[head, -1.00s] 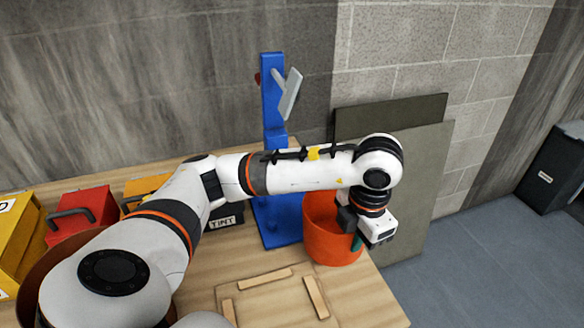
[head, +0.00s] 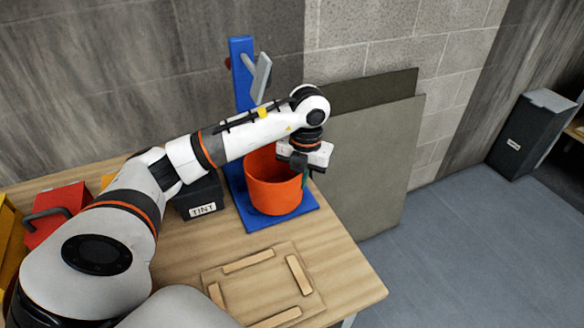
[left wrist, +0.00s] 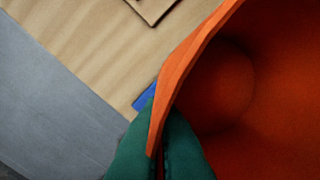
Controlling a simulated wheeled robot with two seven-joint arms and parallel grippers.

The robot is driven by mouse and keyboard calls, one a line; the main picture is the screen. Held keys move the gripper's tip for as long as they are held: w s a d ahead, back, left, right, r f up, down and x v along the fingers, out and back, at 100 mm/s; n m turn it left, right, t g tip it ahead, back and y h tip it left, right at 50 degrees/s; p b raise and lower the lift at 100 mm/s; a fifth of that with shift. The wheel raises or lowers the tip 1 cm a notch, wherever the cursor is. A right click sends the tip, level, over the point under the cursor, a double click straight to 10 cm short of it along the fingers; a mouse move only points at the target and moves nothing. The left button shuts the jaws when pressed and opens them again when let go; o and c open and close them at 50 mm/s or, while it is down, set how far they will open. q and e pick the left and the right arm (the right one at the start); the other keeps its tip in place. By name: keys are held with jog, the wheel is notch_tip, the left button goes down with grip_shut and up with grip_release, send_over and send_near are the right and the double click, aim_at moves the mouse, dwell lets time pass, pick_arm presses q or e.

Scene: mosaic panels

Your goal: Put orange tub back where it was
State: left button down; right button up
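The orange tub (head: 272,190) is upright at the blue stand (head: 240,75), over the stand's blue base plate (head: 298,217). I cannot tell for sure whether its bottom touches the plate. My left gripper (head: 302,176) is at the tub's right rim. In the left wrist view the green fingertips (left wrist: 162,150) are shut on the wall of the orange tub (left wrist: 190,60), one finger on each side. The tub's inside looks empty where it shows. My right gripper is not in view.
A wooden frame of strips (head: 262,285) lies on the table (head: 355,285) in front of the stand. A black TINT box (head: 200,198) stands left of the tub, and a red box (head: 58,210) farther left. Grey panels (head: 370,165) lean behind the table's right edge.

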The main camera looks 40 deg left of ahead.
pick_arm(q)
jog(key=p, duration=0.1)
send_over(293, 176)
jog(key=s+d, duration=0.1)
jog(key=s, duration=0.1)
jog(key=shift+w+d, duration=0.1)
jog(key=shift+d, duration=0.05)
notch_tip(293, 176, down, 3)
jog(key=shift+r+p, duration=0.2)
jog(key=shift+p, duration=0.65)
jog(key=shift+f, duration=0.4)
jog(key=shift+f, duration=0.1)
jog(key=shift+f, duration=0.15)
jog(key=c, duration=1.7)
grip_release()
